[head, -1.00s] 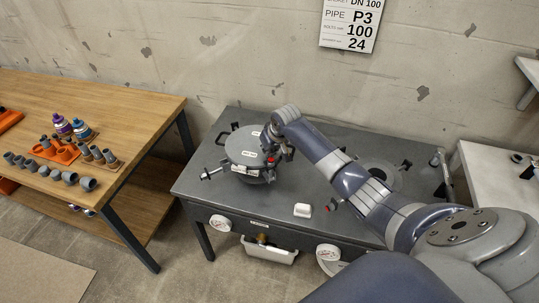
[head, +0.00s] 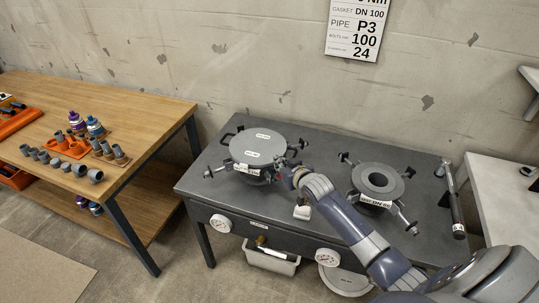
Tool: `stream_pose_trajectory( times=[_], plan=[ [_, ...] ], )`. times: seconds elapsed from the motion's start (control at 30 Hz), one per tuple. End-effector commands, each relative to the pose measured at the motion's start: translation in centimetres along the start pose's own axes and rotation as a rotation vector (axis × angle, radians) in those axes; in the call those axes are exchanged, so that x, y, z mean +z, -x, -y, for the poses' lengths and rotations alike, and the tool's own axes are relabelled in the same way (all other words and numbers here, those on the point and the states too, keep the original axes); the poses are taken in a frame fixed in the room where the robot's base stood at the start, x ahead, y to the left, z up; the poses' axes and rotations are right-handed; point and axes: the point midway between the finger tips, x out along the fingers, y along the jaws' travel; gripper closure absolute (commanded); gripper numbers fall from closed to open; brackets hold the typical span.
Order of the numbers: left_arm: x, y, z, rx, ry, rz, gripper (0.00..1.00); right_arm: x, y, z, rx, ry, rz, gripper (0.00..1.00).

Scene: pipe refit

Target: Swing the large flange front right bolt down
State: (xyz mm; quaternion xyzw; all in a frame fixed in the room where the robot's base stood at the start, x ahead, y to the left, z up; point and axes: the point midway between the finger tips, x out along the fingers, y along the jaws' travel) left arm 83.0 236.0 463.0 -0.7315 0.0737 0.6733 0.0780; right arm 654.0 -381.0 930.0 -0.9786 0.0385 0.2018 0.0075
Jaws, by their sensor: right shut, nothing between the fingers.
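The large flange (head: 257,146), a round grey lidded piece with white labels, stands on the left of the dark grey bench. A swing bolt (head: 213,172) sticks out at its front left, and another bolt (head: 301,145) shows at its back right. My right gripper (head: 281,173) is shut and empty at the front right edge of the large flange. The front right bolt is mostly hidden by the gripper, so I cannot tell its angle or whether I touch it. My left gripper is not in view.
A smaller open flange (head: 378,180) with bolts sticking outward stands right of my arm. A torque wrench (head: 454,205) lies along the bench's right side. A wooden table (head: 150,105) with pipe fittings is at left.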

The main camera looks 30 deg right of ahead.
Motion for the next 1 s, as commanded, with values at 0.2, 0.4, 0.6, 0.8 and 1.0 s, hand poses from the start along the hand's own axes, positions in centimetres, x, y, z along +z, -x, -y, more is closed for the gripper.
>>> stream_pose_trajectory(
  times=[0.2,0.4,0.6,0.8,1.0],
  plan=[
    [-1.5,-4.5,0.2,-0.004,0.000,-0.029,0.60,3.2,0.9,0.1,0.000,-0.003,-0.172,1.00],
    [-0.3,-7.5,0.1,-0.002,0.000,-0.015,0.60,4.2,1.6,0.0,0.001,-0.002,-0.295,1.00],
    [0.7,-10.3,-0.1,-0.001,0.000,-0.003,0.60,5.3,2.0,0.1,0.002,-0.004,-0.455,1.00],
    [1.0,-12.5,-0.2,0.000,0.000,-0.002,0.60,5.9,2.6,0.0,0.001,0.000,-0.622,1.00],
    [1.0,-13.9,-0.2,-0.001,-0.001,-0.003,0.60,6.9,2.9,0.1,0.000,0.000,-0.616,1.00]
  ],
)
